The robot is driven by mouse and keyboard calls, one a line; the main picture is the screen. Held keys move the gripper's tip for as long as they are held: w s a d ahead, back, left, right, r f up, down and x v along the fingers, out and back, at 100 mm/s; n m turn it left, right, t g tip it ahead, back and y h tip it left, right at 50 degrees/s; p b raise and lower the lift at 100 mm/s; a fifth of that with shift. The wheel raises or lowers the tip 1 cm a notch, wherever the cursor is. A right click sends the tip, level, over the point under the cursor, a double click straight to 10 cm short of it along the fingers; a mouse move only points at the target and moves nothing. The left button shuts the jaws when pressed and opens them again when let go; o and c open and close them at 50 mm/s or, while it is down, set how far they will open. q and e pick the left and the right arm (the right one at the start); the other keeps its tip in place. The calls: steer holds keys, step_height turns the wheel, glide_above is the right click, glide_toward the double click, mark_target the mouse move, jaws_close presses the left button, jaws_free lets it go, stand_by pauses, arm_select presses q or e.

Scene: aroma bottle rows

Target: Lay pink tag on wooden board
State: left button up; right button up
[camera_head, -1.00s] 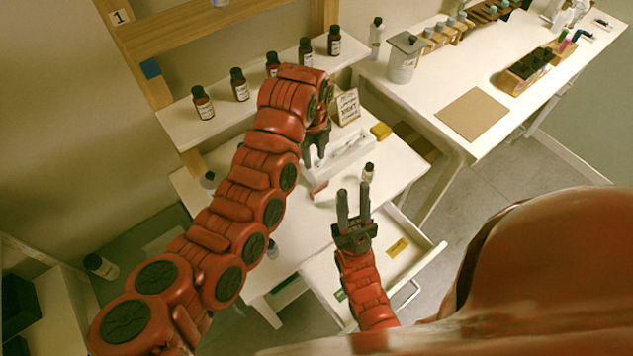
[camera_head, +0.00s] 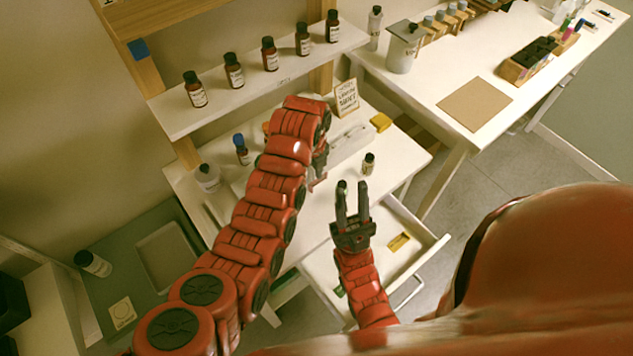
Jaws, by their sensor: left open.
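A small pinkish-red piece (camera_head: 316,184), possibly the pink tag, shows on the white desk just below my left gripper (camera_head: 319,170). That gripper is open and low over the desk, and its own arm partly hides it. I cannot tell whether its fingers touch the piece. A flat tan square, likely the wooden board (camera_head: 475,104), lies bare on the white table at the right, well away from both grippers. My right gripper (camera_head: 352,190) is open and empty, its two fingers apart and pointing up the picture, above the open drawer.
Several brown bottles stand on the shelf (camera_head: 284,85). A small bottle (camera_head: 368,163) stands on the desk close to my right gripper. The drawer (camera_head: 420,243) is open. A dark rack (camera_head: 527,62) stands beyond the board.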

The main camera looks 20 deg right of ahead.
mark_target(312, 188)
arm_select(q)
step_height(312, 188, down, 4)
steer(key=shift+s+a+r+p, duration=0.1)
steer(key=shift+p, duration=1)
steer(key=shift+f, duration=0.7)
jaws_close()
